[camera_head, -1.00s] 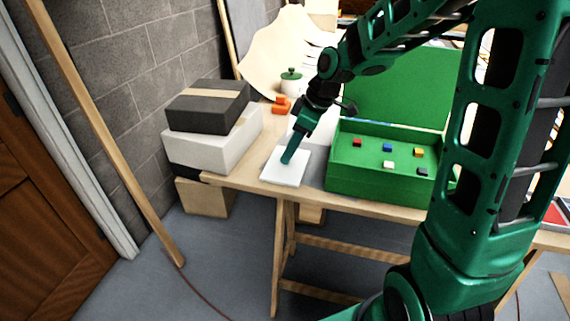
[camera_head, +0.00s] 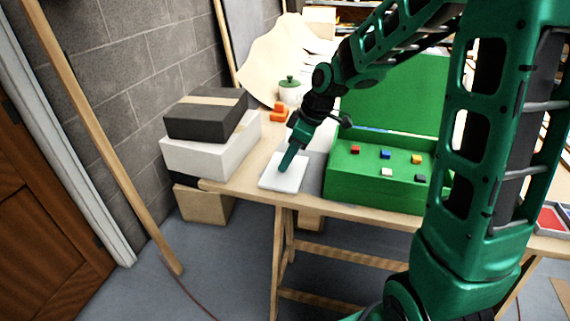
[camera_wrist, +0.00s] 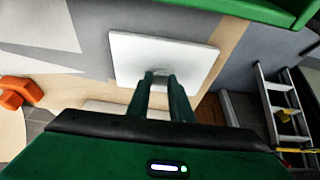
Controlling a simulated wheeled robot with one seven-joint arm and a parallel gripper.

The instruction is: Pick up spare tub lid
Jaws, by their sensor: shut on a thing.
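The spare tub lid, a flat white square (camera_head: 284,180), is at the front left of the wooden table, left of the green box. In the wrist view the lid (camera_wrist: 188,50) fills the upper middle, with my fingertips on a small raised handle near its centre. My gripper (camera_head: 284,168) points down at the lid in the head view; in the wrist view its two fingers (camera_wrist: 162,80) are close together, shut on the handle. Whether the lid is clear of the tabletop is hard to tell.
A green box (camera_head: 375,190) with several coloured blocks stands just right of the lid. Stacked white (camera_head: 200,155) and dark boxes (camera_head: 206,113) stand left. Orange blocks (camera_head: 280,113) and a white pot with a green lid (camera_head: 289,90) are behind.

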